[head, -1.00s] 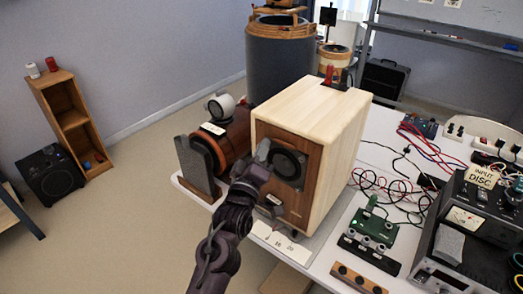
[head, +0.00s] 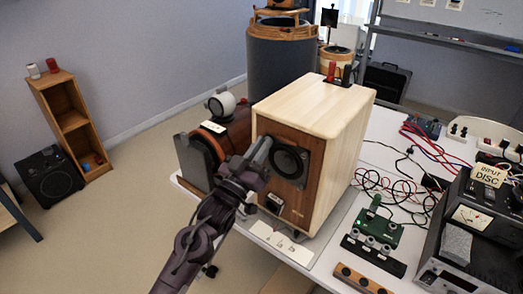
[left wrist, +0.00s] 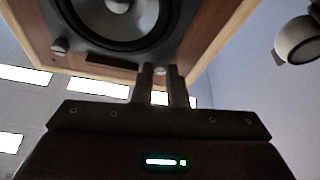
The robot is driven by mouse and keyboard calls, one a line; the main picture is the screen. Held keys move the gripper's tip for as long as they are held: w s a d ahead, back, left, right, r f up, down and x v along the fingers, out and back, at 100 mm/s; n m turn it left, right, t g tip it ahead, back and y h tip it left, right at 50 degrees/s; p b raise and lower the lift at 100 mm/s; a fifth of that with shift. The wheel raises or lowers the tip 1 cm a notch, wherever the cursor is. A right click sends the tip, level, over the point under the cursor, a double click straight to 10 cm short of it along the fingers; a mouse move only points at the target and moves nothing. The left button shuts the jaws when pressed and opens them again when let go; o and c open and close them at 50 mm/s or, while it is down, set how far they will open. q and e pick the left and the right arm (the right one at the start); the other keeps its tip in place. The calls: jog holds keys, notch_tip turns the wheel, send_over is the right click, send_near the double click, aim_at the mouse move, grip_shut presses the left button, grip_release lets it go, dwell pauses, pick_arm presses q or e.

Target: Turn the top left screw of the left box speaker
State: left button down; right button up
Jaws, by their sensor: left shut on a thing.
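The box speaker (head: 335,115) is a pale wooden cabinet with a darker brown front, standing upright on the table. A round black driver (head: 290,163) is set in its front; it also fills the top of the left wrist view (left wrist: 118,15). My left gripper (head: 262,150) reaches the driver's upper left edge. In the left wrist view its two fingers (left wrist: 161,75) are close together on a small screw (left wrist: 160,69) at the driver's frame, and the fingers partly hide it. Another screw (left wrist: 60,45) shows at the frame's left in that view. My right gripper is out of view.
A green circuit board (head: 375,228), cables (head: 385,188) and a metered device (head: 470,235) lie to the right.

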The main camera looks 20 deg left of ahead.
pick_arm(q)
jog(key=shift+w+a+m+g+h+b, duration=0.1)
jog(key=shift+m+g+h+b, duration=0.2)
jog(key=shift+m+h, duration=0.95)
jog(key=shift+s+a+m+g+h+b, duration=0.1)
jog(key=shift+m+g+h+b, duration=0.25)
jog(key=shift+m, duration=1.65)
jog(key=shift+w+m+g+h+b, duration=0.15)
jog(key=shift+m+g+h, duration=0.3)
jog(key=shift+m+h, duration=0.85)
jog(key=shift+m+y, duration=0.4)
jog(key=shift+m, duration=0.25)
jog(key=c, duration=1.7)
grip_release()
jog(key=b+v, duration=0.1)
jog(key=v, duration=0.7)
jog(key=shift+r+b, duration=0.1)
jog(key=shift+b, duration=0.3)
